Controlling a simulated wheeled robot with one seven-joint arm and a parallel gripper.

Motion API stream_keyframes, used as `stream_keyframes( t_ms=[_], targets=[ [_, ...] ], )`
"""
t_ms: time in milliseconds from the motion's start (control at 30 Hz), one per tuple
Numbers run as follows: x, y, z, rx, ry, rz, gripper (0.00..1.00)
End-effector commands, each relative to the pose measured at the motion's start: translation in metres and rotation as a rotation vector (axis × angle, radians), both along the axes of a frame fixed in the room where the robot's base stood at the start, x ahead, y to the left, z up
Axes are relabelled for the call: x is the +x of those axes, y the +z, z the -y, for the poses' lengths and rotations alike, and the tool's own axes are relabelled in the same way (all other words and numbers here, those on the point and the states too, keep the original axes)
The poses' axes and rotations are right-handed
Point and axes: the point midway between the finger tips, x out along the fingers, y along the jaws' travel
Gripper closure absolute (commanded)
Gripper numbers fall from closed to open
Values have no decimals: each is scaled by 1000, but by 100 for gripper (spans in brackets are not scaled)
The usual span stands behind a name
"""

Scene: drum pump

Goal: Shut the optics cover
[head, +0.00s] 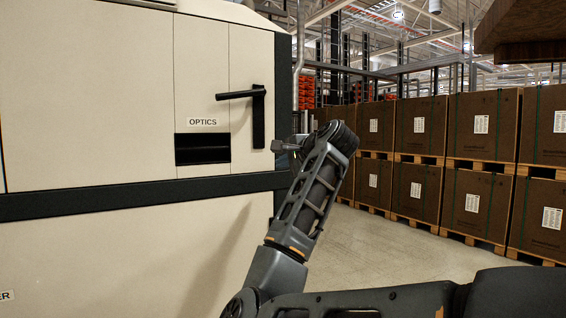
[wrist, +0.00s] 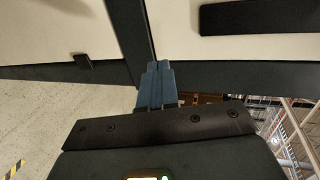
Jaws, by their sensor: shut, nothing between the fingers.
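The cream machine (head: 90,100) fills the left of the head view. Its panel labelled OPTICS (head: 203,122) appears flush with the front, and a dark recess (head: 203,149) with a slat across it shows below the label. To the right is a black handle (head: 258,120), with a bar reaching left from its top. My gripper (head: 277,146) is just right of the handle's lower end, near the machine's right edge. In the wrist view its blue-grey fingers (wrist: 157,68) are together and empty, in front of the machine's dark trim. Contact with the machine cannot be told.
A dark band (head: 100,203) runs across the machine below the panel. Stacked brown boxes on pallets (head: 420,125) stand at the right. Bare floor (head: 385,255) lies between them and the machine. A brown overhang (head: 525,35) is at the top right.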

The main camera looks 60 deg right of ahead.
Motion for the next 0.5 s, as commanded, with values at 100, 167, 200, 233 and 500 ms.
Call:
stream_keyframes(
  t_ms=[100,167,200,233,500],
  targets=[
    [-12,2,-7,-1,-2,1,100],
    [-18,4,-11,-1,-3,0,100],
    [-22,6,-13,0,-3,1,100],
    [-26,7,-15,-1,-4,1,100],
    [-60,19,-37,0,-5,0,100]
  ],
)
